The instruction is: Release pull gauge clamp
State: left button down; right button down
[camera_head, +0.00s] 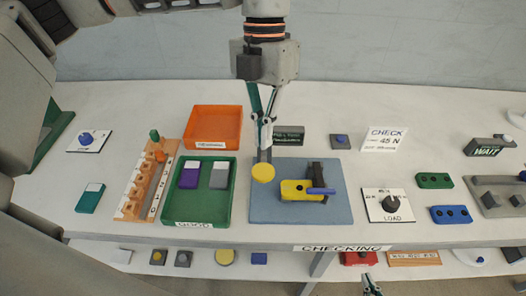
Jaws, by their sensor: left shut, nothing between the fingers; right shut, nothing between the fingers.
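A blue-grey mat (265,205) lies near the middle of the table. On it is a yellow block (293,188) with a dark upright part (317,172) behind it and a blue lever (321,191) pointing right. A round yellow piece (263,173) shows at the mat's left side. My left gripper (265,152) is shut and empty, pointing down just behind the round yellow piece in the picture; I cannot tell whether they touch. My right gripper (370,285) is shut at the bottom edge, below the table's front edge and mostly cut off.
A green tray (200,217) holding a purple and a grey piece is left of the mat, with an orange tray (213,111) behind it. A wooden rack (147,185) stands further left. A LOAD dial (389,204) and green (434,181) and blue (451,214) blocks are right.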

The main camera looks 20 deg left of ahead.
aim_at(318, 188)
jog(key=k, duration=1)
